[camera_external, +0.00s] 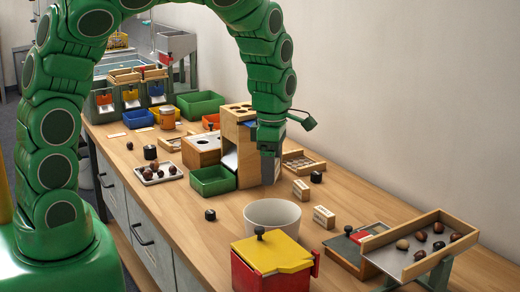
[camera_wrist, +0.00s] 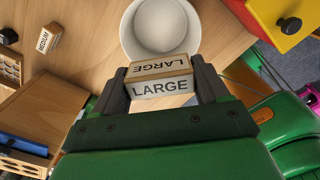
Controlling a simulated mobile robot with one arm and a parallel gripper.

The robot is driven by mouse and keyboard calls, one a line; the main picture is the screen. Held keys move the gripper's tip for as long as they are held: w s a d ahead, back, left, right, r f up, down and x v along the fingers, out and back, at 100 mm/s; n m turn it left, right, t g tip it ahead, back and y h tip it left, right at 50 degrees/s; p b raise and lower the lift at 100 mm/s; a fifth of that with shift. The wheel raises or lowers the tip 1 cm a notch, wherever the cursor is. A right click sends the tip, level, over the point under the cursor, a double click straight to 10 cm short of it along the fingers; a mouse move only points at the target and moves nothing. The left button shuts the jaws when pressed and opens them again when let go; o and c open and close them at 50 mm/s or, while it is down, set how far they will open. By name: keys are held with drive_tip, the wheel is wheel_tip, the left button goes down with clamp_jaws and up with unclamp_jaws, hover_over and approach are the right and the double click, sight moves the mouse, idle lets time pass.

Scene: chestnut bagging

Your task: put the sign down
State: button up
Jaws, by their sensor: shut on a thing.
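The sign is a small wooden block with white faces lettered LARGE (camera_wrist: 160,87), seen in the wrist view. My gripper (camera_wrist: 160,74) is shut on it, with one dark finger at each end. In the external view my gripper (camera_external: 270,180) points down over the bench, behind the white bowl (camera_external: 272,214), and the held sign cannot be made out there. The bowl also shows just beyond the sign in the wrist view (camera_wrist: 160,42). A similar block lettered MEDIUM (camera_wrist: 43,38) lies at the upper left of the wrist view.
Two small label blocks (camera_external: 301,191) (camera_external: 324,217) stand right of the bowl. A yellow-lidded red box (camera_external: 272,255) is in front. A sloping tray (camera_external: 400,262) with chestnuts is at right. A wooden stand (camera_external: 237,125) is close behind my gripper.

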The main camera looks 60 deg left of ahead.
sight(272, 208)
drive_tip(key=shift+w+d, duration=0.1)
drive_tip(key=shift+d, duration=0.1)
drive_tip(key=shift+f, duration=5.45)
drive_tip(key=o, duration=1)
drive_tip(key=shift+o, duration=0.2)
